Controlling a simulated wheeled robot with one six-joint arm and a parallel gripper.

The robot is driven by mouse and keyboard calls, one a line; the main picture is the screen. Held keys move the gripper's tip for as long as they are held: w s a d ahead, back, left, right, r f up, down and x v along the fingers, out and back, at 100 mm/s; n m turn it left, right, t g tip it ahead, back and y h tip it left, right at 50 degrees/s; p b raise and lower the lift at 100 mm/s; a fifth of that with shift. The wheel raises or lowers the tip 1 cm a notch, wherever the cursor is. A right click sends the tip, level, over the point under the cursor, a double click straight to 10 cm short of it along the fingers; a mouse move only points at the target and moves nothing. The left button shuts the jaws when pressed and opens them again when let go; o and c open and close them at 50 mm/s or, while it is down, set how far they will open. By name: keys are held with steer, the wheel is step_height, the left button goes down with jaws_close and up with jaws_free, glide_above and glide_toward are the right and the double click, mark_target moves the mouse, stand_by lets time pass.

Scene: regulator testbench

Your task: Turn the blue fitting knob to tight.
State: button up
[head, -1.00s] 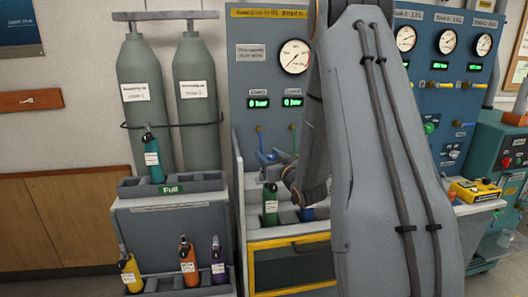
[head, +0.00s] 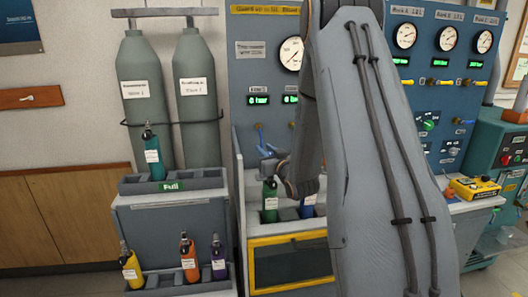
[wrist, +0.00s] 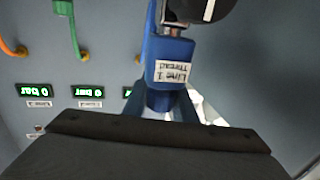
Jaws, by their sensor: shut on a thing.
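A blue fitting (wrist: 167,50) fills the upper middle of the wrist view, with a white tag that shows upside down and seems to read "Line 1". Its lower blue part (wrist: 160,101) goes down behind the dark body of my gripper (wrist: 162,112), which is shut on it; the fingertips are mostly hidden. In the head view a blue fitting (head: 264,142) stands at the grey-blue panel, just beyond the end of my arm. My grey arm covers the panel to its right. The knob's tightness cannot be read.
A green bottle (head: 270,198) and a blue bottle (head: 308,207) stand in the bench rack below the fitting. A rack marked "Full" (head: 172,186) with a teal bottle is at left. A green hose (wrist: 68,25) hangs on the panel.

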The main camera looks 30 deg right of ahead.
steer(key=shift+f+h, duration=0.1)
steer(key=shift+h, duration=0.2)
steer(key=shift+s+d+m+g+h+b, duration=0.15)
steer(key=shift+d+m+g+h+b, duration=0.25)
steer(key=shift+m+g+h+b, duration=0.75)
steer(key=shift+s+d+m+g+h+b, duration=0.15)
steer(key=shift+d+m+g+h+b, duration=0.4)
steer(key=shift+m+h, duration=1.2)
steer(key=shift+s+d+m+g+h+b, duration=0.15)
steer(key=shift+d+m+g+h+b, duration=0.2)
steer(key=shift+m+h+b, duration=1.2)
steer(key=shift+n+h+p, duration=0.5)
steer(key=shift+n+h, duration=0.05)
steer(key=shift+n, duration=0.2)
steer(key=o, duration=1.1)
steer(key=shift+c, duration=0.2)
step_height(320, 180, up, 10)
steer(key=b, duration=0.1)
